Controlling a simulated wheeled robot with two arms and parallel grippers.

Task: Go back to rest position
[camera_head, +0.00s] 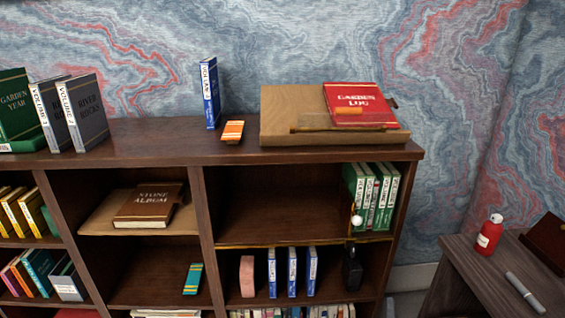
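Neither of my grippers and no part of my arms shows in the head view. The task names no object. In front of me stands a dark wooden bookshelf (160,152) with books on its top and in its compartments.
On the shelf top are a blue book (210,92), an orange item (232,131) and a red Garden Log (360,106) on a brown board (285,137). The Stone Album (148,205) lies below. A side desk (470,275) at right holds a red bottle (488,235).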

